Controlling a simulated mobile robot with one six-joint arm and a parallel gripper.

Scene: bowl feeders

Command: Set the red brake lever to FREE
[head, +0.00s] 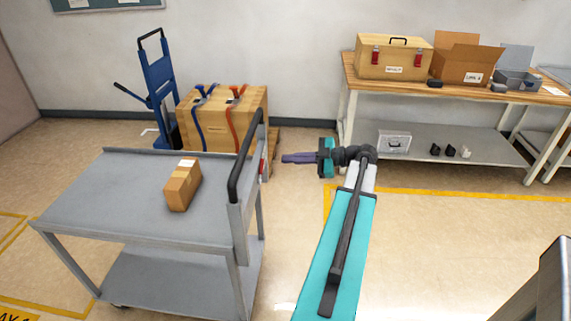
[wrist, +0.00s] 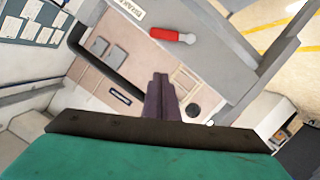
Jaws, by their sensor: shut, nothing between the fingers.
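The red brake lever (wrist: 170,35) is on the grey end of the cart in the wrist view. It lies roughly crosswise in the picture, with a pale round part at its right end. A white label (wrist: 131,10) with partly readable dark letters is above and left of it. In the head view, a small bit of the red lever (head: 263,166) shows at the cart's right end, below the handle. My gripper (head: 285,158) is just right of it, pointing left toward the cart. In the wrist view, my gripper (wrist: 160,77) is shut and empty, below the lever and apart from it. I cannot read a FREE mark.
The grey cart (head: 115,180) carries a small cardboard box (head: 183,186) and has a black handle (head: 246,160). Behind it are a strapped wooden crate (head: 225,130) and a blue hand truck (head: 160,85). A workbench (head: 450,92) stands back right. Floor right of my arm is clear.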

